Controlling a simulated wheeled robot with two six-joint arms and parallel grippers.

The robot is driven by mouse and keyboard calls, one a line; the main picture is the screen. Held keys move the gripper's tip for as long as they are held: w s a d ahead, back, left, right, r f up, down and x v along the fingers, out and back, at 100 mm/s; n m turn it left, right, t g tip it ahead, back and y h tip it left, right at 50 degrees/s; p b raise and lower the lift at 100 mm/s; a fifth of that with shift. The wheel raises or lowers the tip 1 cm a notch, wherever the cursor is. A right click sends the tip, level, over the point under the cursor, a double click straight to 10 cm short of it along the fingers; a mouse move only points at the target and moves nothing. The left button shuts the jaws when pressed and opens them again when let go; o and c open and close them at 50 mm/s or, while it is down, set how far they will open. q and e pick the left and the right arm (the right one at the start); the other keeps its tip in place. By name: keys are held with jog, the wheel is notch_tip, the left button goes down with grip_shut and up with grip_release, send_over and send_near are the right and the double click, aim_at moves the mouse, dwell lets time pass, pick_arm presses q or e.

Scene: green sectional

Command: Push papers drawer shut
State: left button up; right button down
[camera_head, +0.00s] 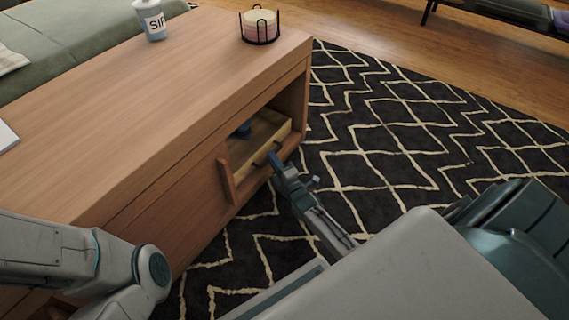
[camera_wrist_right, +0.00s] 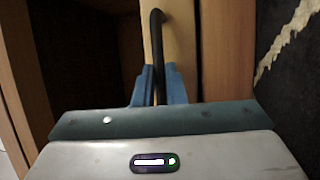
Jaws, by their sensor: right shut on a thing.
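The papers drawer (camera_head: 262,143) is a light wooden drawer in the open compartment at the right end of the wooden coffee table. A dark blue item (camera_head: 243,130) shows inside it. Its dark bar handle (camera_wrist_right: 158,50) stands on the pale drawer front (camera_wrist_right: 182,45) in the right wrist view. My right gripper (camera_head: 274,160) is at the drawer front, and its blue fingers (camera_wrist_right: 158,86) are shut on the handle. My left arm shows at the lower left, but its gripper is out of view.
The coffee table (camera_head: 130,90) carries a white-and-blue cup (camera_head: 151,20) and a candle in a black wire holder (camera_head: 260,27). An upright wooden door edge (camera_head: 228,180) stands left of the drawer. A patterned rug (camera_head: 400,130) lies clear to the right.

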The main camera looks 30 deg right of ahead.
jog(key=shift+w+a, duration=0.3)
jog(key=shift+w, duration=0.4)
jog(key=c, duration=1.5)
grip_release()
jog(key=shift+s, duration=0.3)
jog(key=s+p, duration=0.1)
jog(key=s, duration=0.1)
jog(key=s+p, duration=0.1)
jog(key=s, duration=0.1)
jog(key=s+f+p, duration=0.1)
jog(key=s, duration=0.1)
jog(key=shift+p, duration=0.4)
jog(key=shift+s+f, duration=0.2)
jog(key=shift+s, duration=0.2)
